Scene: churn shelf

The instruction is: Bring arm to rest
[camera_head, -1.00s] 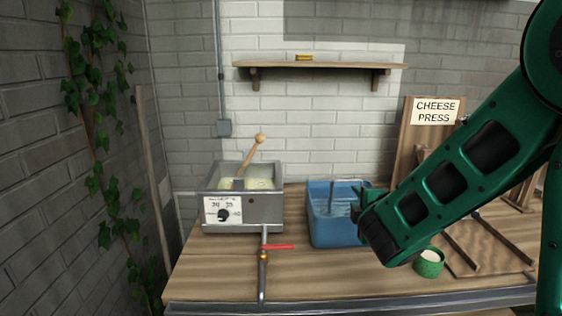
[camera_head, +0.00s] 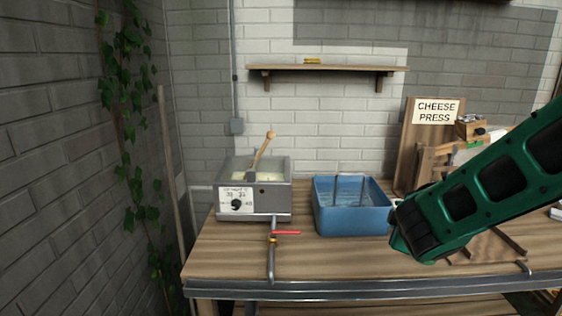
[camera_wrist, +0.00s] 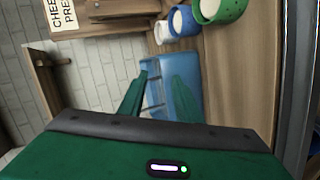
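My green arm reaches in from the right in the head view, with its dark end beside the right side of the blue tub (camera_head: 350,222). The fingers of my gripper (camera_wrist: 161,77) show in the wrist view, spread apart with nothing between them. The blue tub (camera_wrist: 185,92) lies beyond them in that view. I cannot make out both fingers in the head view, and the arm hides part of the workbench (camera_head: 330,258) and the things on it.
A grey vat (camera_head: 270,200) with a wooden-handled tool and a red-levered tap (camera_head: 286,232) stands left on the bench. A cheese press sign (camera_head: 436,112) is behind the arm. In the wrist view, a green container (camera_wrist: 222,12) stands on the bench. A wall shelf (camera_head: 330,68) is above.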

